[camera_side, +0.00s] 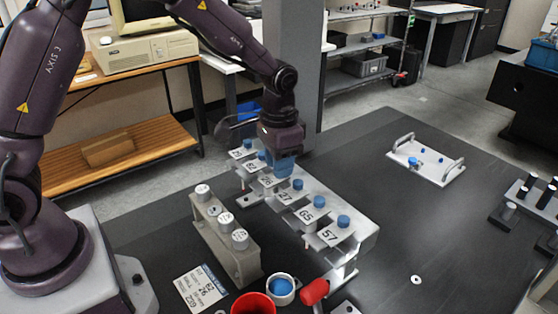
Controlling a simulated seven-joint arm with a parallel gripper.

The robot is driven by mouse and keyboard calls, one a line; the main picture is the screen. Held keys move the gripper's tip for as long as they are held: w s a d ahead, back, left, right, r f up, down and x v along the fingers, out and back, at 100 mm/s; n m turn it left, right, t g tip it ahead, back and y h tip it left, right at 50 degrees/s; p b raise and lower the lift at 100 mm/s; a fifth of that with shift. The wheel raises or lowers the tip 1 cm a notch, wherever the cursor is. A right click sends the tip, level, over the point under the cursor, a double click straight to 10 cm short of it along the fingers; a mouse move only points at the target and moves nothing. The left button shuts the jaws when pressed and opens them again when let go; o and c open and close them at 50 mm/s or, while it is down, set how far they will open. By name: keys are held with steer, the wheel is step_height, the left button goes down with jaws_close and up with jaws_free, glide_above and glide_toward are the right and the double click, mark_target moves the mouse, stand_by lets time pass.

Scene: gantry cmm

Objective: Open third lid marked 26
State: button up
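A pale metal rack (364,236) on the dark table carries a row of numbered lids with blue knobs. The third lid, marked 26 (267,181), shows its label, but its knob is hidden at or behind my gripper. My gripper (284,173) points down at this lid, with its blue lower end right over the knob's place. I cannot tell whether the fingers touch the knob or are closed on it. The neighbouring lids are marked 82 (251,167) on the far side and 27 (285,197) on the near side. Lids 65 (306,215) and 57 (329,236) are nearest.
A grey block (234,259) with white-topped cylinders stands left of the rack. A red cup (253,304), a white cup with blue inside (281,290), a red cylinder (314,292) and a printed card (201,290) are in front. A handled tray (428,165) lies right; the table between is clear.

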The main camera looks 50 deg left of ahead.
mark_target(296, 169)
jaws_close()
steer(key=shift+w, duration=2.2)
steer(key=shift+o, duration=1.9)
jaws_free()
steer(key=shift+r, duration=0.1)
step_height(296, 169, up, 13)
